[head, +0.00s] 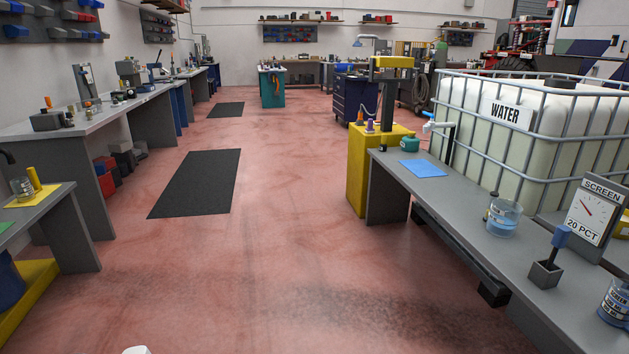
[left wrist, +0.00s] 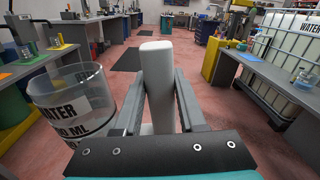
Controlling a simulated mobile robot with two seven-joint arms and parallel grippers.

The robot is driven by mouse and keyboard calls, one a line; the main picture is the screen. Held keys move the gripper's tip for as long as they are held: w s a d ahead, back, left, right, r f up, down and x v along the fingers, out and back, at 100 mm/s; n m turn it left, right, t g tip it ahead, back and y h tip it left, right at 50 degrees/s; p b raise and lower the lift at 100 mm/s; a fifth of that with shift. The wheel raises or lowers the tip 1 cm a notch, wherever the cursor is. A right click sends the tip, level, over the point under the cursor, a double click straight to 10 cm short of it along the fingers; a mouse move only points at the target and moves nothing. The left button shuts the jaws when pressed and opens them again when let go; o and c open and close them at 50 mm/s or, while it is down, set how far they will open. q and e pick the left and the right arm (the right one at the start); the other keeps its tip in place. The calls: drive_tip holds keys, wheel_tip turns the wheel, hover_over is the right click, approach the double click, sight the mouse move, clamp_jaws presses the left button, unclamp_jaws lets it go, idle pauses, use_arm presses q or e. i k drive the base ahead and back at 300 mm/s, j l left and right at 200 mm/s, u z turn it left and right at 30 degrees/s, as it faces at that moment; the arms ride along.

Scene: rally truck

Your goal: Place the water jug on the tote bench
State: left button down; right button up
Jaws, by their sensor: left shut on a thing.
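The water jug (left wrist: 75,100) is a clear beaker-like vessel with a white "WATER" label, at the left of the left wrist view. Its thick white handle (left wrist: 158,65) stands upright between the fingers of my left gripper (left wrist: 161,80), which is shut on it. In the head view only a white tip (head: 136,350), likely the handle, shows at the bottom edge. The tote bench (head: 455,197) is the grey bench at the right, beside the caged white tote (head: 545,115) marked "WATER". The held jug is apart from the bench. My right gripper is not in view.
On the tote bench are a blue mat (head: 424,168), a beaker with blue liquid (head: 503,216), a blue-handled tool in a grey block (head: 545,272), and a screen sign (head: 588,212). A yellow stand (head: 372,165) adjoins its far end. The red floor between benches is clear.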

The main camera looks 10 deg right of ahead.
sight(454, 191)
drive_tip(key=i+z, duration=0.35)
drive_tip(key=i, duration=0.25)
drive_tip(key=i+j+z, duration=0.15)
drive_tip(key=i+z, duration=0.2)
drive_tip(key=i, duration=0.3)
drive_tip(key=i+z, duration=0.9)
drive_tip(key=i+j+z, duration=0.25)
drive_tip(key=z, duration=0.2)
drive_tip(key=i+j+z, duration=0.75)
drive_tip(key=i+j, duration=0.05)
drive_tip(key=i, duration=0.1)
